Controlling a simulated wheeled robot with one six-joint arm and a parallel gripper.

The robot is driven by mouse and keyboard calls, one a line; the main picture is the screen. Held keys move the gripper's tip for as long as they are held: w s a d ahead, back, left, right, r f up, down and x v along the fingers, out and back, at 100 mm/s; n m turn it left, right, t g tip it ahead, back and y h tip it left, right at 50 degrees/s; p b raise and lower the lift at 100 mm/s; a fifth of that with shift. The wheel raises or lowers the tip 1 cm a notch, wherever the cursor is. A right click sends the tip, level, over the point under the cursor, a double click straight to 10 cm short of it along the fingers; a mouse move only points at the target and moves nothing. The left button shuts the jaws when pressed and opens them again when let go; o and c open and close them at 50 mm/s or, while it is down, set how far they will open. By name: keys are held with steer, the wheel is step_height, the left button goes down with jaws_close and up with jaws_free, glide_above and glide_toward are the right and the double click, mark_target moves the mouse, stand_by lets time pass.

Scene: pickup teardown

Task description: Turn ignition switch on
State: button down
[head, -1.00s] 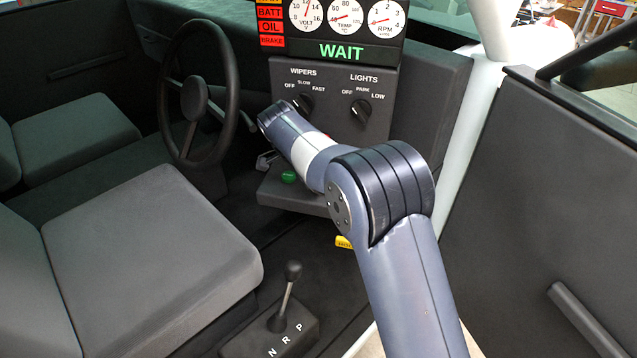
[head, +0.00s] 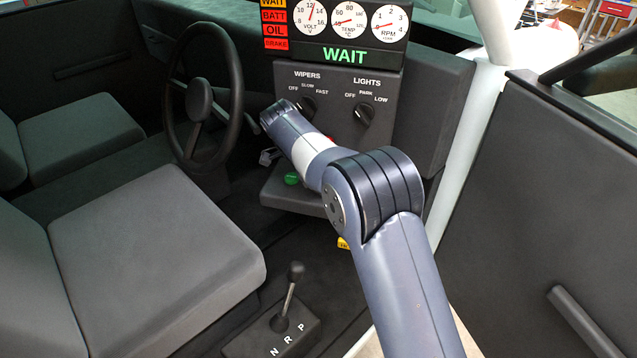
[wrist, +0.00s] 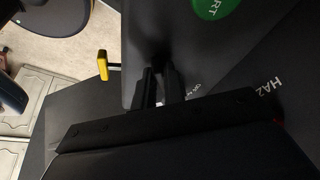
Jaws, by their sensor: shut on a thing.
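In the wrist view my gripper (wrist: 161,78) has its two dark fingers close together, shut on a small dark knob at the panel. The knob is the ignition switch (wrist: 161,56), and it is hard to make out between the fingertips. Small white lettering, partly hidden, is beside the fingers. The green start button (wrist: 213,6) is at the top of the wrist view, and it also shows in the head view (head: 291,179). In the head view my arm hides most of the gripper and the switch. A lit green WAIT sign (head: 344,55) is above the wiper and light knobs.
The steering wheel (head: 200,100) is left of my arm. The gear lever (head: 290,290) stands below it, beside the grey seat (head: 150,245). The open door (head: 540,220) is at the right. A yellow handle (wrist: 102,65) is near the fingers in the wrist view.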

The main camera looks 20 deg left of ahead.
steer(key=c, duration=1.5)
jaws_free()
steer(key=v, duration=1.1)
steer(key=shift+w+a+b, duration=0.1)
steer(key=shift+b, duration=0.25)
steer(key=shift+f, duration=0.15)
steer(key=x, duration=1)
steer(key=shift+d+f+p, duration=0.25)
steer(key=shift+p, duration=0.15)
